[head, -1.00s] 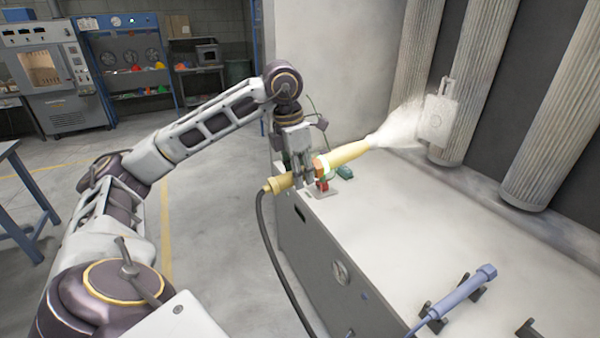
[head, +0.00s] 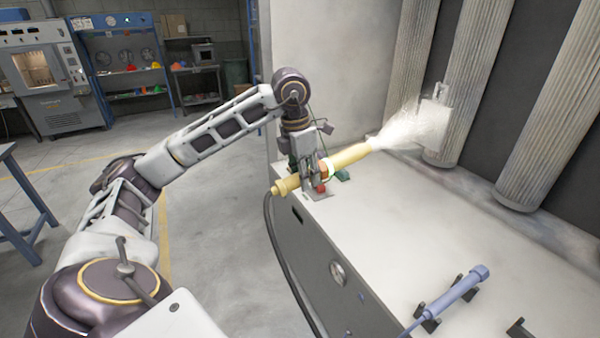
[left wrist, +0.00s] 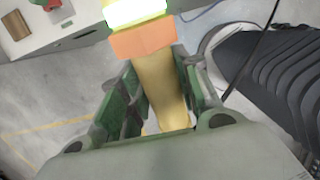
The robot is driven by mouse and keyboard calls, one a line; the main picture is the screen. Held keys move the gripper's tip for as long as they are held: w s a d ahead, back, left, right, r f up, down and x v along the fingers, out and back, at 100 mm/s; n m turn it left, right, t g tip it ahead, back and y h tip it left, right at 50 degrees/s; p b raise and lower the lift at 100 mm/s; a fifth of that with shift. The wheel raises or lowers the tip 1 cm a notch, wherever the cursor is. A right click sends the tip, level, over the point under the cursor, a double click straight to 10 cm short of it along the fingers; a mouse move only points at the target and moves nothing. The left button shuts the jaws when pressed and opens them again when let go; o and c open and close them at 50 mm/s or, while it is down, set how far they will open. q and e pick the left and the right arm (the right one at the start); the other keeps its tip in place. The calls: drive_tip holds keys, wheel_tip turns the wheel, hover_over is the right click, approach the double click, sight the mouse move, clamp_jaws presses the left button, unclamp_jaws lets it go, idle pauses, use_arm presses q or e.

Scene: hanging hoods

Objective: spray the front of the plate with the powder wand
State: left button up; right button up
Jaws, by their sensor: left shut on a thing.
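The powder wand (head: 347,159) is yellow with an orange band and a lit ring, and a dark hose trails from its rear end. My left gripper (head: 308,178) is shut around its handle. The left wrist view shows the wand (left wrist: 160,85) between the fingers of the gripper (left wrist: 155,100). A white powder cloud (head: 400,130) leaves the wand tip and reaches the plate (head: 437,122). The plate is pale and hangs by a hook in front of the filter columns. The cloud hides part of its left side. My right gripper is not in view.
A blue wand (head: 455,297) rests on dark holders on the booth's pale top (head: 400,240). Pleated filter columns (head: 545,120) stand at the back. A red and green control (head: 320,187) sits near the booth's left edge. Open floor lies left.

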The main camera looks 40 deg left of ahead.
sight(329, 158)
use_arm(q)
drive_tip(key=shift+w+d+r+p, duration=0.3)
drive_tip(key=shift+w+p, duration=0.15)
drive_tip(key=shift+w, duration=0.35)
drive_tip(key=shift+w+d+r+p, duration=0.15)
drive_tip(key=shift+w+d+p, duration=0.1)
drive_tip(key=shift+w+p, duration=0.35)
drive_tip(key=shift+w+d+r+p, duration=0.1)
drive_tip(key=shift+w+d+p, duration=0.15)
drive_tip(key=shift+w+p, duration=0.3)
drive_tip(key=shift+w+d+r+p, duration=0.1)
drive_tip(key=shift+w+d+p, duration=0.15)
drive_tip(key=shift+w+p, duration=0.25)
drive_tip(key=shift+w+d+r+p, duration=0.1)
drive_tip(key=shift+w+d+p, duration=0.15)
drive_tip(key=shift+w, duration=0.3)
drive_tip(key=shift+w+d, duration=0.1)
drive_tip(key=shift+w, duration=0.3)
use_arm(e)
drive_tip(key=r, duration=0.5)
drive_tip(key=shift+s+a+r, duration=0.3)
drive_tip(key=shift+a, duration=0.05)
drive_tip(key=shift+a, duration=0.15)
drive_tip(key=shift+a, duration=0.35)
